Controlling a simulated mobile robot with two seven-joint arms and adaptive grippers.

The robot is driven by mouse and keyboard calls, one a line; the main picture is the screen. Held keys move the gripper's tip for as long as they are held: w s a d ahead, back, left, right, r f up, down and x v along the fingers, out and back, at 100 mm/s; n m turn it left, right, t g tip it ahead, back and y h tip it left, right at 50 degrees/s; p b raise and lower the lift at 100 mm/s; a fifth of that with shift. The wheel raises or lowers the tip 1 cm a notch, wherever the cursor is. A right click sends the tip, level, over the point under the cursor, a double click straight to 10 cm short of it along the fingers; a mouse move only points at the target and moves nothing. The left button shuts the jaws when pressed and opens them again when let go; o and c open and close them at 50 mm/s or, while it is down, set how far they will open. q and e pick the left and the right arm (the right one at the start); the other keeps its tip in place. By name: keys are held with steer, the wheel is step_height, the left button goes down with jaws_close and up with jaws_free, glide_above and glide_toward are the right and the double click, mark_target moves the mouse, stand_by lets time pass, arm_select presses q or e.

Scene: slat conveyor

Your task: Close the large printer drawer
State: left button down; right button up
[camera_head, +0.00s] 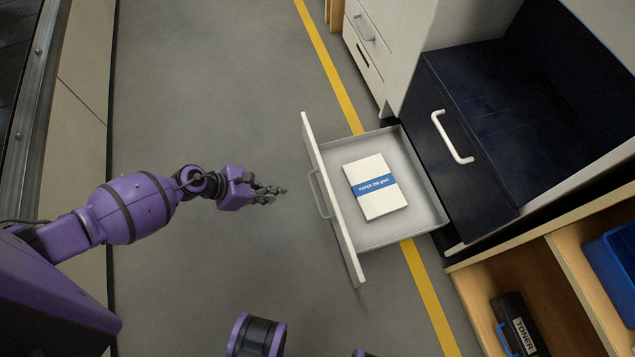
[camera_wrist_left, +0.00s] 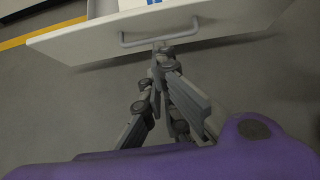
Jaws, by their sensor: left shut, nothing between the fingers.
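The large printer drawer (camera_head: 420,215) is pulled well out from the cabinet. A paper pack with a blue band (camera_head: 376,186) lies inside it. The drawer's white front carries a grey bar handle (camera_head: 319,194). My left gripper (camera_head: 284,191) is shut and empty, with its fingers pointing at the drawer front, a short gap from the handle in the head view. In the left wrist view the drawer front (camera_wrist_left: 200,35) spans the top, its handle (camera_wrist_left: 155,38) just beyond the fingertips (camera_wrist_left: 165,50). Whether they touch is unclear. My right gripper is not in view.
Above the drawer is a dark compartment with a white handle (camera_head: 453,137). A white drawer unit (camera_head: 365,45) stands at the back. A wooden shelf (camera_head: 520,265) holds a toner box (camera_head: 517,325) and a blue bin (camera_head: 612,265). Grey floor (camera_head: 215,90) is clear around the gripper.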

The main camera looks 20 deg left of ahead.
arm_select(q)
steer(key=d+r+b+x, duration=0.1)
steer(key=x, duration=0.5)
steer(key=r+b+x, duration=0.1)
steer(key=b+x, duration=0.1)
steer(key=x, duration=0.4)
steer(key=shift+w+d+f, duration=0.3)
steer(key=shift+w+d, duration=0.25)
steer(key=shift+d, duration=0.05)
